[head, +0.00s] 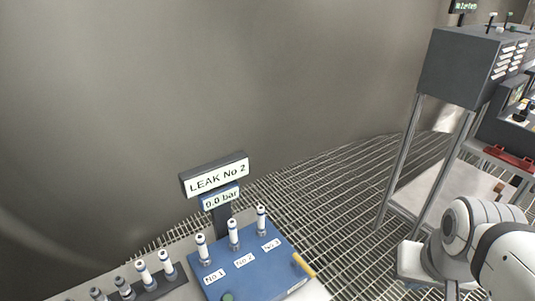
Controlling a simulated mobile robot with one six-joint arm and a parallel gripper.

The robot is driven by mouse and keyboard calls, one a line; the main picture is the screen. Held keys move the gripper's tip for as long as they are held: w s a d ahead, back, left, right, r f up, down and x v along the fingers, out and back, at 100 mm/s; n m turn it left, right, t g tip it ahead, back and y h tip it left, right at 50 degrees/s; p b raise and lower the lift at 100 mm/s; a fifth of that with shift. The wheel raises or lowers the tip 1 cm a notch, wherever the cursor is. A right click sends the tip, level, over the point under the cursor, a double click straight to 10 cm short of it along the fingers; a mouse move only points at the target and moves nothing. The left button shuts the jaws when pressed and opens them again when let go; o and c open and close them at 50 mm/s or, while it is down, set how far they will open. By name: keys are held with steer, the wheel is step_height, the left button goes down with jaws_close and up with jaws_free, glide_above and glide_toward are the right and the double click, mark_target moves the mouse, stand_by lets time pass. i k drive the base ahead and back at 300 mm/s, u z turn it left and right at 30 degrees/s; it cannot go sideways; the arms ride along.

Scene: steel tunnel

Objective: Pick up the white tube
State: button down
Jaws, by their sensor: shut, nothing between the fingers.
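Three are on a blue panel: one by label No 1 (201,247), one by No 2 (233,232) and one by No 3 (261,219). More tubes (143,273) stand in a dark rack to the left, some of them darker or cut off by the frame edge. I cannot tell which one the task means. White rounded links of my arm show at the lower right, far from the tubes. My gripper's fingers are not visible.
The blue panel (249,270) has a green button (227,296) and a yellow handle (304,265). A sign (215,177) reading "LEAK No 2" and "9.0 bar" stands behind it. A grey cabinet (467,65) on metal legs stands right. Grating floor (345,200) between them is clear.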

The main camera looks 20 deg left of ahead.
mark_target(233, 241)
steer(key=u, duration=1.4)
